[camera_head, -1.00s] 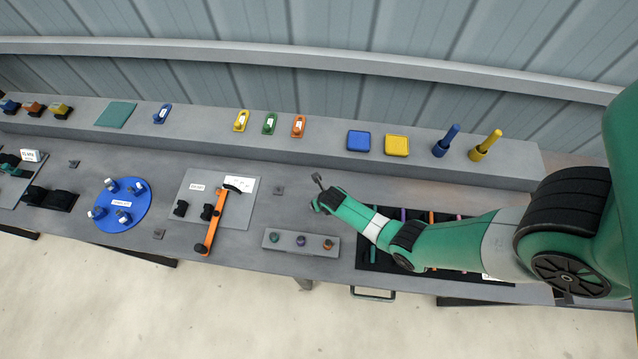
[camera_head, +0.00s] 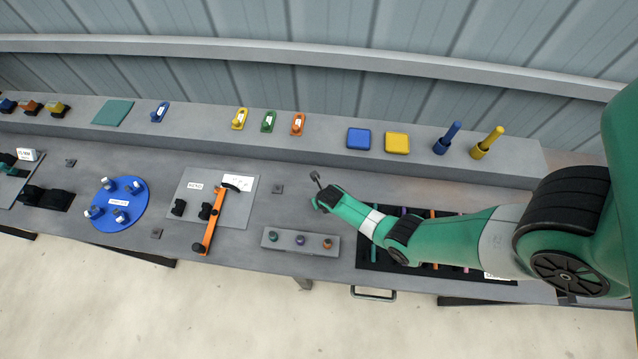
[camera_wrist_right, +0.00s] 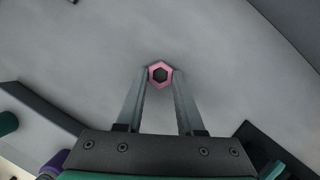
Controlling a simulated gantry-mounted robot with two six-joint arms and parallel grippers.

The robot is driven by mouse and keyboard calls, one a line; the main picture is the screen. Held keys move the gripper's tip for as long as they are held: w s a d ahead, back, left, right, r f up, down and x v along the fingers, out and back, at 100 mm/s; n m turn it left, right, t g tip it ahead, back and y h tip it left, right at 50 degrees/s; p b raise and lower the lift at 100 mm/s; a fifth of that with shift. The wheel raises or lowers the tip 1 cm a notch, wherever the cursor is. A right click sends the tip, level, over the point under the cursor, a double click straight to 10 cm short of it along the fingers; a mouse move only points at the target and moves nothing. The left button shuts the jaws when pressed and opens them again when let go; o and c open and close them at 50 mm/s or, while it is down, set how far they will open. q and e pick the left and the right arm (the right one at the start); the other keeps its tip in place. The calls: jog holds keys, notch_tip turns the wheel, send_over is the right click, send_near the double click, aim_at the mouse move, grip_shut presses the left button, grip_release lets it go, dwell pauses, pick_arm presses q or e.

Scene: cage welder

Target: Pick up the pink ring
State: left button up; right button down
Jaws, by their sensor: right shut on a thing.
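The pink ring (camera_wrist_right: 160,74) is a small hexagonal ring with a dark centre, seen in the right wrist view between the tips of my right gripper (camera_wrist_right: 160,80). The two fingers touch it from both sides, so the gripper is shut on it. The grey surface fills the view behind the ring; I cannot tell how far the ring is from it. In the head view my right gripper (camera_head: 318,181) is over the grey bench, right of the orange lever, and the ring cannot be made out there. My left gripper is not in view.
A grey block (camera_head: 301,242) with several coloured pegs stands just in front of my right gripper. A dark tray (camera_head: 366,254) lies under my right arm. The orange lever (camera_head: 215,222) is to the left.

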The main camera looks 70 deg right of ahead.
jog(key=shift+r, duration=0.1)
notch_tip(320, 180, up, 3)
jog(key=shift+r+p, duration=0.2)
jog(key=shift+p, duration=0.8)
jog(key=s+a+r+p, duration=0.7)
jog(key=s+r+p, duration=0.2)
jog(key=s, duration=0.3)
jog(key=shift+a+r+p, duration=0.15)
jog(key=shift+r+p, duration=0.1)
jog(key=shift+p, duration=0.35)
jog(key=c, duration=1)
grip_release()
jog(key=shift+c, duration=0.2)
grip_shut()
